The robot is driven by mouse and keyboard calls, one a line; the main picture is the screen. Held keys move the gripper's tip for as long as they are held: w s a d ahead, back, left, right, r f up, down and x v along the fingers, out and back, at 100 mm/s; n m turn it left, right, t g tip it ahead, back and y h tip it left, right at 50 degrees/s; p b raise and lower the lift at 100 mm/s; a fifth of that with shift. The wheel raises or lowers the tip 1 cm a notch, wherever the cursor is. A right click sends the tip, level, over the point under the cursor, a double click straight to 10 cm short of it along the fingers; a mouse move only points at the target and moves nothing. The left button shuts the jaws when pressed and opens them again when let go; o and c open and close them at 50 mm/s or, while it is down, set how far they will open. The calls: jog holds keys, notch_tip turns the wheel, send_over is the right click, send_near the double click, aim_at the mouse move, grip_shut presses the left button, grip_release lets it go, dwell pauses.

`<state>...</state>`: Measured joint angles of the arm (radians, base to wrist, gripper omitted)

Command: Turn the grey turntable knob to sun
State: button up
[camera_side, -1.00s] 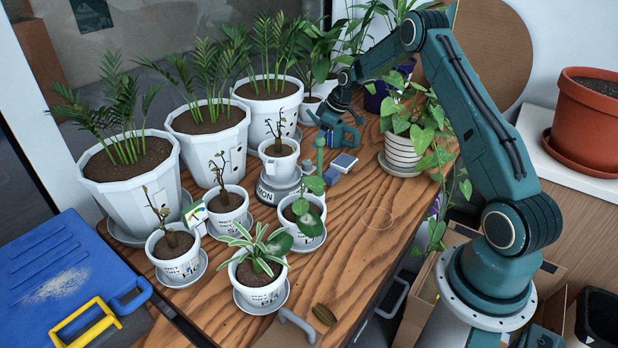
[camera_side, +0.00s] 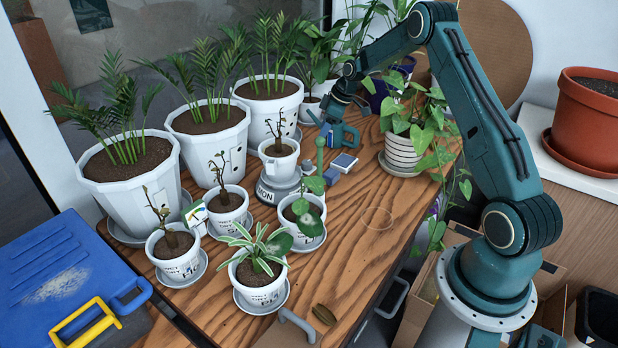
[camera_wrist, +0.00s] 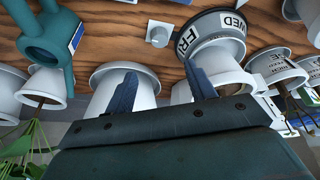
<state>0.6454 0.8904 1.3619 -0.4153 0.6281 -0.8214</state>
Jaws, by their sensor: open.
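The grey turntable (camera_side: 272,190) stands mid-table in the side view, carrying a white pot with a bare seedling (camera_side: 279,150). Letters on its band read "ON" there. I see no "SUN" label. My gripper (camera_side: 327,121) is behind and right of the turntable, apart from it. In the wrist view its blue-grey fingers (camera_wrist: 160,70) are spread and empty, with white pots behind them.
A teal watering can (camera_side: 342,137) stands close to my gripper. Small blue-and-white boxes (camera_side: 345,162) lie right of the turntable. Small white pots crowd its front and left, large palms stand behind. The table's right front (camera_side: 375,218) is clear.

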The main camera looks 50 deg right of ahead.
aim_at(307, 162)
jog(key=shift+f, duration=0.1)
jog(key=x, duration=1.3)
jog(key=shift+w+f, duration=0.2)
jog(key=shift+f, duration=0.1)
jog(key=c, duration=1)
